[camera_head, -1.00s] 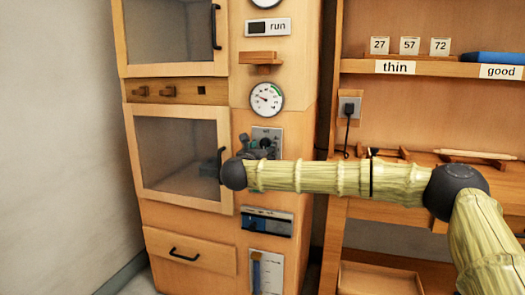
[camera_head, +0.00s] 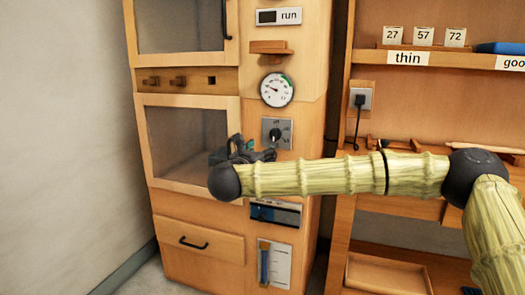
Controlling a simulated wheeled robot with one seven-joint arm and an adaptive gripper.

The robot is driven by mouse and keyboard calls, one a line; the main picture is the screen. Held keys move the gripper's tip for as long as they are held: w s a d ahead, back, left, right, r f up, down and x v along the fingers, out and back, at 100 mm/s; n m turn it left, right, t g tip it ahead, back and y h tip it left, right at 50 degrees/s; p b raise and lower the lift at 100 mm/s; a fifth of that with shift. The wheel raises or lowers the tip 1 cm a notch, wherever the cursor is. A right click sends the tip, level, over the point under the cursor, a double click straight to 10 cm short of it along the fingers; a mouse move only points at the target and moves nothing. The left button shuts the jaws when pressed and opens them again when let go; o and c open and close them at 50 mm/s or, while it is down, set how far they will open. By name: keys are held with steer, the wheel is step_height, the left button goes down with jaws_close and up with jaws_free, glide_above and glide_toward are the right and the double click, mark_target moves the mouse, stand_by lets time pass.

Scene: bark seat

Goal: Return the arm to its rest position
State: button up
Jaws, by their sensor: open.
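My gripper (camera_head: 244,149) shows as a small dark shape just behind the round dark joint at the left end of my arm. It is open, and I see nothing between its fingers. My bamboo-like arm (camera_head: 330,176) reaches across the picture from the right, roughly level, in front of the wooden cabinet. The gripper appears in front of the lower glass door's right edge, left of the knob panel (camera_head: 277,133). I cannot tell how far it is from the cabinet. Part of the gripper is hidden behind the joint.
The wooden cabinet has a lower glass door (camera_head: 188,145), a gauge (camera_head: 276,90), a slotted panel (camera_head: 275,213) and a drawer (camera_head: 198,240). A shelf with number cards (camera_head: 424,36) and a plugged socket (camera_head: 359,99) stand to the right. Bare wall (camera_head: 60,140) fills the left.

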steer(key=s+a+f+n+g+y, duration=0.15)
steer(key=s+f+n+y, duration=0.35)
steer(key=f, duration=0.6)
steer(key=s+a+f+n, duration=0.25)
steer(key=f+n, duration=0.45)
steer(key=f, duration=0.4)
steer(key=s+a+f+n+g+y, duration=0.1)
steer(key=s+a+f+n+y, duration=0.2)
steer(key=f+n, duration=0.55)
steer(key=s+d+f+n+g+y, duration=0.1)
steer(key=s+d+f+n+g, duration=0.35)
steer(key=s+f, duration=0.75)
steer(key=s+d+f+n+g, duration=0.3)
steer(key=s+d+f+n, duration=0.45)
steer(key=f, duration=0.75)
steer(key=s+d+f+n+g+h, duration=0.2)
steer(key=s+d+f+n+g, duration=0.15)
steer(key=s+d, duration=0.8)
steer(key=s+d+f+n+g+h, duration=0.1)
steer(key=s+d+f+n+g, duration=0.25)
steer(key=s+d, duration=0.8)
steer(key=s+a+r+p, duration=0.1)
steer(key=r+p, duration=1.3)
steer(key=r, duration=0.1)
steer(key=s+a+r+p, duration=0.1)
steer(key=s+r+p, duration=0.1)
steer(key=r+p, duration=1.2)
steer(key=shift+r+p, duration=0.4)
steer(key=shift+p, duration=0.35)
